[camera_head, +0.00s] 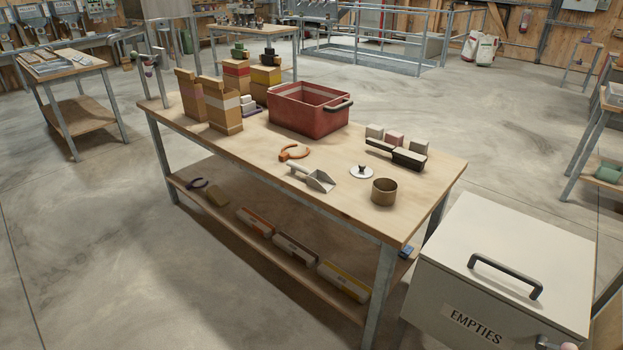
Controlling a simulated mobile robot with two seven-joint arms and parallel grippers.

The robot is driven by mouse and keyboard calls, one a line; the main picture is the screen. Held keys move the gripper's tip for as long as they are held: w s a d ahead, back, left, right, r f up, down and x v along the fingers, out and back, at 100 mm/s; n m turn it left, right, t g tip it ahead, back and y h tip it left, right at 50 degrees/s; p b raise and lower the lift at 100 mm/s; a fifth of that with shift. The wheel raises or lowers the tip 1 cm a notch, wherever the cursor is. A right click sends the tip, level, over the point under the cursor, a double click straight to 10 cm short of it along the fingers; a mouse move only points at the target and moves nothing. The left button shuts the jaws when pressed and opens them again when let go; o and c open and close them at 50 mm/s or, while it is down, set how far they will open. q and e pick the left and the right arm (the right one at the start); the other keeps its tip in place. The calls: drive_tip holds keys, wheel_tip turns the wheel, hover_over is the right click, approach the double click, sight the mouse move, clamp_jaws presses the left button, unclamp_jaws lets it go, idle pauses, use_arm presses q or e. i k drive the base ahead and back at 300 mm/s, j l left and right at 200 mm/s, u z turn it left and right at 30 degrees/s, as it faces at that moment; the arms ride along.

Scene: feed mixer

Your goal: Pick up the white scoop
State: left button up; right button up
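The white scoop (318,181) lies on the wooden workbench (240,158), near its front edge. Its pan is at the right and its short handle points to the upper left. It looks light grey-white, and nothing covers it.
A red crate (308,112), paper bags (224,108) and small blocks (394,141) are farther back. An EMPTIES bin (505,255) stands at right.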

sight(318, 180)
drive_tip(key=z, duration=2.2)
drive_tip(key=u, duration=1.7)
drive_tip(key=i+j+z, duration=0.1)
drive_tip(key=z, duration=0.45)
drive_tip(key=i+j+z, duration=0.1)
drive_tip(key=j+z, duration=0.2)
drive_tip(key=j, duration=0.2)
drive_tip(key=i+j+z, duration=0.1)
drive_tip(key=j+z, duration=0.2)
drive_tip(key=j, duration=0.25)
